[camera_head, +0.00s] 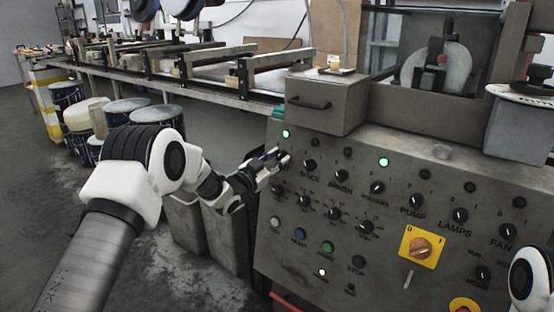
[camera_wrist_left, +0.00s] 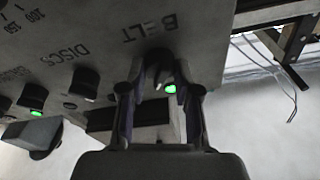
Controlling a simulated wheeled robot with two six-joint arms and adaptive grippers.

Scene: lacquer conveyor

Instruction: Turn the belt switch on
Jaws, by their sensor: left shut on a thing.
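The belt switch (camera_wrist_left: 158,68) is a dark rotary knob on the grey control panel, beside the upside-down "BELT" lettering in the left wrist view. My left gripper (camera_wrist_left: 160,88) has its two fingers on either side of the knob and is shut on it. In the head view my left gripper (camera_head: 279,158) reaches the panel's upper left corner and hides the switch. A green lamp (camera_head: 286,133) is lit just above it; it also shows between the fingers in the left wrist view (camera_wrist_left: 171,89). My right gripper is out of view.
The sloping control panel (camera_head: 300,254) carries several other knobs, including the disc knob (camera_head: 309,165), and a yellow-plated orange switch (camera_head: 421,247). A metal box (camera_head: 326,103) stands above the panel's left end. Drums (camera_head: 158,118) and the conveyor lie at the back left.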

